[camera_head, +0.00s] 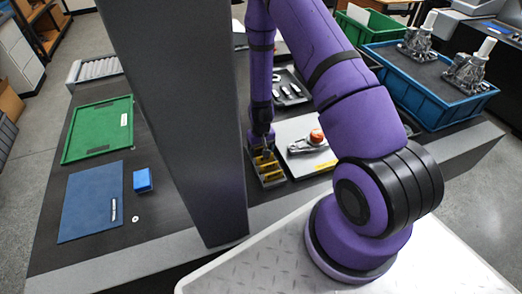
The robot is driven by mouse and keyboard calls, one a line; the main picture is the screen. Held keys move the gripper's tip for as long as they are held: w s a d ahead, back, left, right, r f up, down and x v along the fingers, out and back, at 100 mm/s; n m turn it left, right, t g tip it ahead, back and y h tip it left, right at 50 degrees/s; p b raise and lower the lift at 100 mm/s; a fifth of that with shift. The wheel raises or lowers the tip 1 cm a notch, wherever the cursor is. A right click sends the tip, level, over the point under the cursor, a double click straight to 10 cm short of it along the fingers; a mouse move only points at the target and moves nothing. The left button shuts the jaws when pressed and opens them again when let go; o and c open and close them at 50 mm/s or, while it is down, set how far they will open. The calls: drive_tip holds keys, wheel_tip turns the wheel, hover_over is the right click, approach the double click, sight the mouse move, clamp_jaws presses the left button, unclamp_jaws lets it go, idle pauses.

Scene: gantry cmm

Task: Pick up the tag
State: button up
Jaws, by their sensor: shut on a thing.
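My gripper (264,151) points down at the small grey tray (280,181) near the middle of the bench. Several yellow pieces (269,168) lie in this tray, right below the fingers. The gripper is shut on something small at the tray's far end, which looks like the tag. The tag is too small and too covered by the fingers to make out, and I cannot tell whether it is clear of the tray.
A grey plate (303,128) with a red-topped metal part (317,137) lies just right of the tray. A dark column stands left of it. A blue mat (90,200), a blue box (142,180) and a green tray (99,112) lie at left. A blue crate (440,116) stands at right.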

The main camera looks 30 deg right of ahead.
wheel_tip(320, 180, up, 14)
drive_tip(key=shift+r, duration=0.15)
idle(1.1)
